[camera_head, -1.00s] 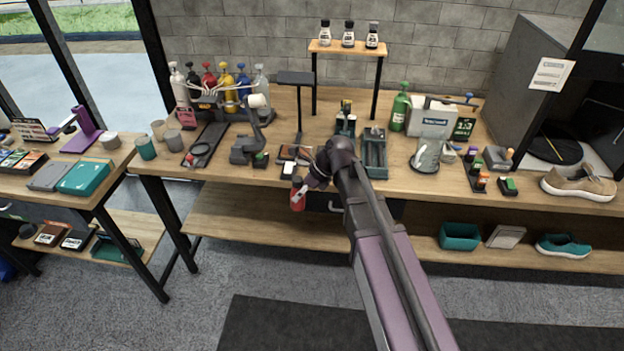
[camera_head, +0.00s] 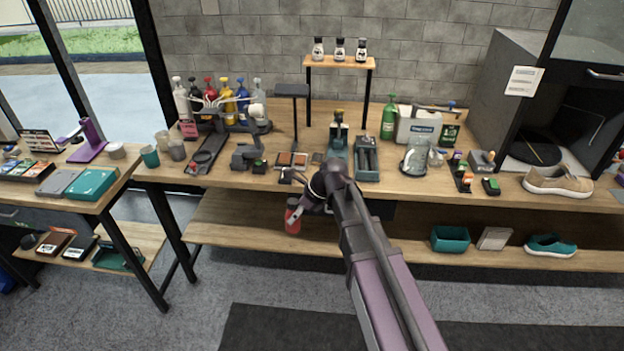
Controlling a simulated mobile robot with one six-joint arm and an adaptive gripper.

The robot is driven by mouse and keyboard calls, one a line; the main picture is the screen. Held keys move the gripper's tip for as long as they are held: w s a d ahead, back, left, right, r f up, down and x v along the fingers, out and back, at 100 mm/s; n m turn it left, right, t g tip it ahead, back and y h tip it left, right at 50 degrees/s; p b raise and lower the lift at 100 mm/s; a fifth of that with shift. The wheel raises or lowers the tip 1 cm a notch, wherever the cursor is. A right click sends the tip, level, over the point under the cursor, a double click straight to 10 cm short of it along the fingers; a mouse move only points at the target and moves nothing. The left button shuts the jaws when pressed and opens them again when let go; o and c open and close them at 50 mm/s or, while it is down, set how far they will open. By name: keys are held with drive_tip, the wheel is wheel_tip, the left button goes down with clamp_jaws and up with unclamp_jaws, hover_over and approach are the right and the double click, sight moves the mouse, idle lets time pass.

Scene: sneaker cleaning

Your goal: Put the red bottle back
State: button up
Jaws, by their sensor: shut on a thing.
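A small red bottle (camera_head: 293,224) with a dark top is in my gripper (camera_head: 300,208), in front of the workbench's front edge and above the lower shelf's height. My gripper is shut on it near its upper part, and the fingers partly hide it. The bottle looks roughly upright. A bottle rack (camera_head: 222,118) at the back left of the bench holds several tall pump bottles, among them another red one (camera_head: 210,90). A small raised wooden shelf (camera_head: 340,62) at the back holds three small dark-and-white bottles (camera_head: 340,50).
The workbench (camera_head: 400,186) carries a black stand (camera_head: 293,90), a green bottle (camera_head: 389,118), a glass jar (camera_head: 417,158) and a tan sneaker (camera_head: 557,184). The lower shelf (camera_head: 250,222) is bare at left. A side table (camera_head: 110,200) stands left.

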drive_tip(key=shift+s+a, duration=0.1)
drive_tip(key=shift+a, duration=0.25)
drive_tip(key=shift+s+a, duration=0.2)
drive_tip(key=shift+a, duration=0.2)
drive_tip(key=shift+w, duration=0.15)
